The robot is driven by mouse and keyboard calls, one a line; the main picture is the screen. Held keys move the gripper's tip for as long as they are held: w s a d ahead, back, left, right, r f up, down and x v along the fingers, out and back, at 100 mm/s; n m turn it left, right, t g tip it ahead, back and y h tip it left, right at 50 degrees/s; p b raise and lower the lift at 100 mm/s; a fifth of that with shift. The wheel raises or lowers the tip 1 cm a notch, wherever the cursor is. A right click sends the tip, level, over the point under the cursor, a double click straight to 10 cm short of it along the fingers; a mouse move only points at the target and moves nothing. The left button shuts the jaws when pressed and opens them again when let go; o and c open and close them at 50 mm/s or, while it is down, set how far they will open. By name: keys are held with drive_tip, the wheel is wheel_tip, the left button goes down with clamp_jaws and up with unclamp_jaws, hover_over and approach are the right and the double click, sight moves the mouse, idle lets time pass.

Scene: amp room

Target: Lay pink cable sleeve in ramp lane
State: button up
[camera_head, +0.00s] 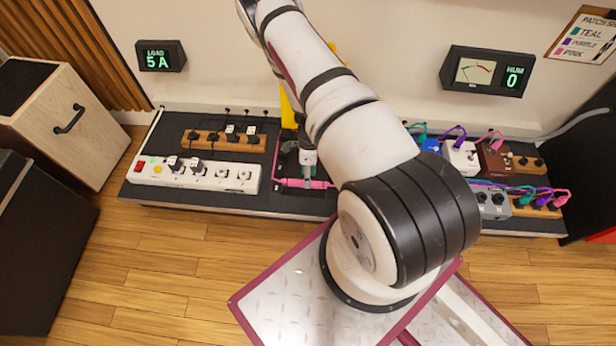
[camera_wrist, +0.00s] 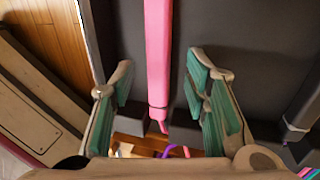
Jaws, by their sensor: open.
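The pink cable sleeve (camera_head: 305,184) lies crosswise near the front edge of the dark board, right of the white power strip. In the wrist view the pink sleeve (camera_wrist: 157,55) runs from the top edge down between my fingers. My gripper (camera_wrist: 160,75) is open, with one green-padded finger on each side of the sleeve and gaps visible on both sides. In the head view my gripper (camera_head: 306,160) is just behind the sleeve, partly hidden by my arm. A yellow upright piece (camera_head: 288,112) stands behind it, perhaps part of the ramp; the lane itself is not clearly visible.
A white power strip (camera_head: 195,174) and a wooden outlet block (camera_head: 222,140) sit left on the dark board (camera_head: 215,201). Pedals, including a white one (camera_head: 460,158), and coloured cables crowd the right. A wooden cabinet (camera_head: 95,140) stands far left. Wood floor (camera_head: 150,270) shows in front.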

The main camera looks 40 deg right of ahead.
drive_tip(key=v, duration=1.1)
idle(0.3)
